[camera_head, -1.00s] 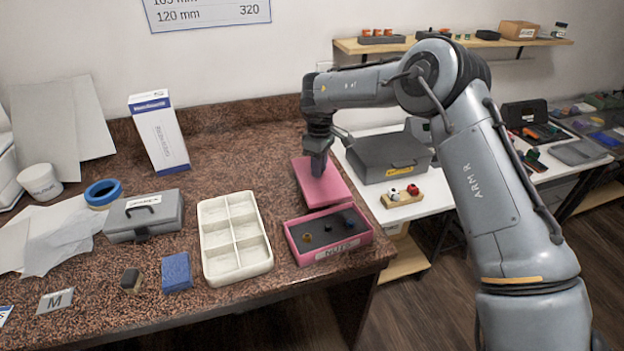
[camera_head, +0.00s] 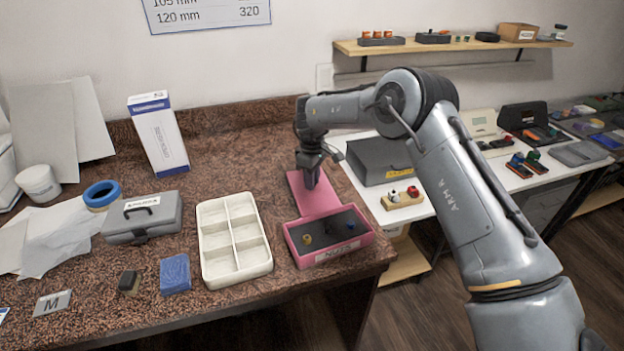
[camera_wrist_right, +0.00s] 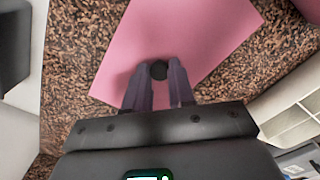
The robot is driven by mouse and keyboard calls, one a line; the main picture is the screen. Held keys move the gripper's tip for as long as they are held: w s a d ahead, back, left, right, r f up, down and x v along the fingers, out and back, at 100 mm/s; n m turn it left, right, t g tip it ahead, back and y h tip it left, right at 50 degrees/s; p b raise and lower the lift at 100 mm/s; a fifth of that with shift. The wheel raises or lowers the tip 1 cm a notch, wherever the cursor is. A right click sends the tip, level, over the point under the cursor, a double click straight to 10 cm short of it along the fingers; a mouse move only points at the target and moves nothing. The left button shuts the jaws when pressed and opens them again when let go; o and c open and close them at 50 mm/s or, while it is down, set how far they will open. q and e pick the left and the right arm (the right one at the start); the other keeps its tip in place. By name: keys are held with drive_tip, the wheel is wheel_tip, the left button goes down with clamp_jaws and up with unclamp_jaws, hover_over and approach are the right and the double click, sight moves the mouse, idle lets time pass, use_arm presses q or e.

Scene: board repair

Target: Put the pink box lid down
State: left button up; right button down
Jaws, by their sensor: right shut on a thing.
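The pink box lid (camera_head: 301,198) is a flat pink panel behind the open pink box (camera_head: 330,255), over the speckled counter. My right gripper (camera_head: 310,186) points down at the lid. In the right wrist view its fingers (camera_wrist_right: 158,88) are shut on the small black knob (camera_wrist_right: 158,70) on the lid (camera_wrist_right: 190,35). The lid's front edge is close to the box's back wall in the head view. I cannot tell whether the lid touches the counter. The box holds a brass-coloured part and a blue part on a dark insert. My left gripper is out of view.
A white compartment tray (camera_head: 212,281) stands just left of the pink box. A grey case (camera_head: 162,228), a blue block (camera_head: 175,274) and a blue ring (camera_head: 102,195) lie further left. The counter's right edge is close to the lid. Counter left of the lid is clear.

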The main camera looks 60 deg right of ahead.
drive_tip(key=shift+f, duration=0.1)
drive_tip(key=c, duration=1)
unclamp_jaws()
drive_tip(key=shift+o, duration=0.2)
drive_tip(key=shift+r, duration=0.2)
wheel_tip(320, 180, up, 12)
drive_tip(key=p, duration=0.2)
drive_tip(key=shift+f, duration=0.1)
